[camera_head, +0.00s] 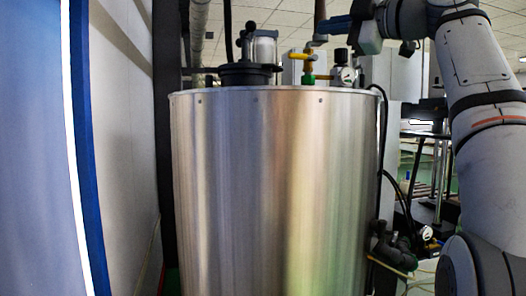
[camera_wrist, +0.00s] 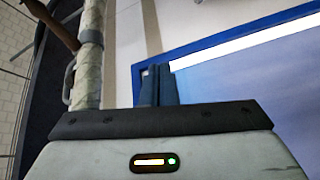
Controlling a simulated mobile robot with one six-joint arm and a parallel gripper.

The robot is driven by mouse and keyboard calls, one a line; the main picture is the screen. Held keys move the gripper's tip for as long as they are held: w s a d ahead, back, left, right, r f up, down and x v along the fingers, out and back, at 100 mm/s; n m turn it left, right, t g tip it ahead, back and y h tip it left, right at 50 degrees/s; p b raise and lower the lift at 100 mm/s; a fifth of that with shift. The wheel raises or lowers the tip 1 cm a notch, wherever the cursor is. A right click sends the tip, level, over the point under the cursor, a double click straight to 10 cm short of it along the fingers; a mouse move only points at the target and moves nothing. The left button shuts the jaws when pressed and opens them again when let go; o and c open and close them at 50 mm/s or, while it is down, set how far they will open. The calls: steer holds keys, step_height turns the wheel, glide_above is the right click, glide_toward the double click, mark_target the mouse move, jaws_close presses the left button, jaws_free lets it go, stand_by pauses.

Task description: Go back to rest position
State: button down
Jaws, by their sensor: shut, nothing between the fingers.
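My gripper (camera_head: 325,29) is at the top of the head view, with its blue fingers pointing left. It is above the steel tank (camera_head: 270,190), beside a brown upright pipe (camera_head: 320,12); I cannot tell how far apart they are in depth. In the wrist view my gripper's two dark blue fingers (camera_wrist: 159,72) lie side by side, shut with nothing between them. My arm reaches in from the right of the head view.
On the tank's top stand a black-lidded fitting (camera_head: 250,74), a yellow valve handle (camera_head: 301,57) and a gauge (camera_head: 346,74). A blue-framed panel (camera_head: 88,150) stands at left. A pale wrapped pipe (camera_wrist: 88,60) runs left of the fingers in the wrist view.

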steer(key=w+f+m+h, duration=0.45)
steer(key=f+m, duration=0.45)
steer(key=f, duration=0.4)
steer(key=s+f+m+g+h, duration=0.2)
steer(key=f+m, duration=0.1)
steer(key=f, duration=0.6)
steer(key=s+f+m+g+h, duration=0.2)
steer(key=f+m, duration=0.2)
steer(key=f, duration=0.6)
steer(key=s+f+m+g+h, duration=0.1)
steer(key=s+f+m+g, duration=0.1)
steer(key=s+f, duration=0.5)
steer(key=s+d+f+m+g+h, duration=0.1)
steer(key=s+f+m+g+h, duration=0.1)
steer(key=s+f, duration=0.6)
steer(key=s+f+m+g+h, duration=0.2)
steer(key=s+f, duration=0.5)
steer(key=f, duration=1)
steer(key=shift+s+d+f+m, duration=0.25)
steer(key=shift+d+f+m, duration=0.1)
steer(key=shift+m, duration=0.35)
